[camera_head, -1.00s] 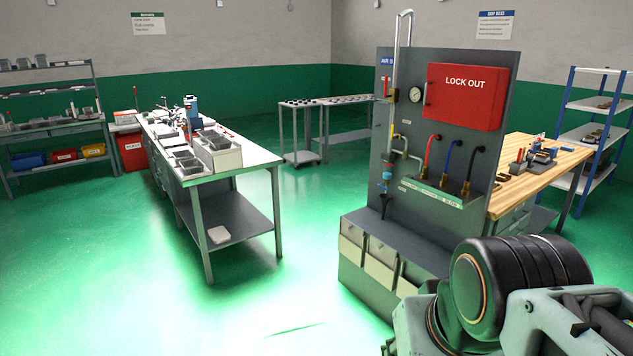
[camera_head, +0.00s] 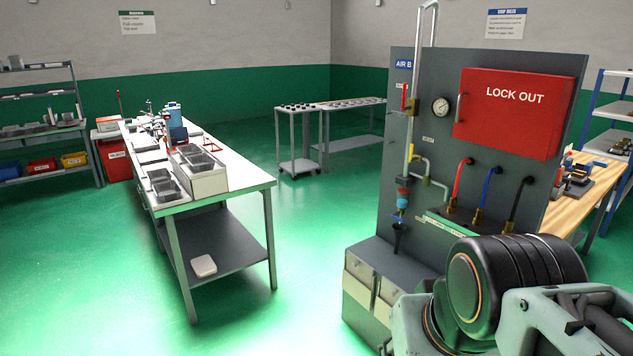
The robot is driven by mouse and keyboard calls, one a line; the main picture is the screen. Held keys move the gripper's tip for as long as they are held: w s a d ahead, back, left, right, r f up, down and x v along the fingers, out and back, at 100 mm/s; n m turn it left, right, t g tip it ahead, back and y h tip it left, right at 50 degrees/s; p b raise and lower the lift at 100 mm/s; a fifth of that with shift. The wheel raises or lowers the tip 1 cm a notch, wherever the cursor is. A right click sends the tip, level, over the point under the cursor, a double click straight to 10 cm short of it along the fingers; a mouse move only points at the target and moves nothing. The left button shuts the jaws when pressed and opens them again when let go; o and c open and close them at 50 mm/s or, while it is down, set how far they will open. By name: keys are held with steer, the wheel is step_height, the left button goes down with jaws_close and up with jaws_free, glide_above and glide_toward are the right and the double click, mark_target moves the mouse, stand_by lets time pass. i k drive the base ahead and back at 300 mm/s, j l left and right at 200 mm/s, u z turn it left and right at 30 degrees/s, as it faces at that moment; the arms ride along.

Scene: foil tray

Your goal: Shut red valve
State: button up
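A grey panel (camera_head: 432,75) labelled AIR B stands right of centre. A vertical metal pipe (camera_head: 424,65) runs down its left edge. A small red valve handle (camera_head: 404,97) stands upright beside the pipe, below the label. Below it the line has a yellow part (camera_head: 411,151) and a red and blue filter unit (camera_head: 402,193). My arm's black joint and pale links fill the lower right and cover the panel's lower right part. My gripper is not in view, and nothing touches the handle.
The panel carries a gauge (camera_head: 440,107), a red LOCK OUT box (camera_head: 514,112) and red, blue and black hoses. Drawers (camera_head: 358,290) jut out at its foot. A workbench (camera_head: 240,184) stands left, a wooden bench (camera_head: 589,190) right. Green floor (camera_head: 305,270) is clear between workbench and panel.

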mark_target(402, 108)
steer(key=i+j+z, duration=0.1)
steer(key=i, duration=1.1)
steer(key=i+j+z, duration=0.1)
steer(key=i+z, duration=0.15)
steer(key=i, duration=0.2)
steer(key=i+j+z, duration=0.25)
steer(key=i, duration=0.25)
steer(key=i+j+z, duration=0.25)
steer(key=i, duration=0.2)
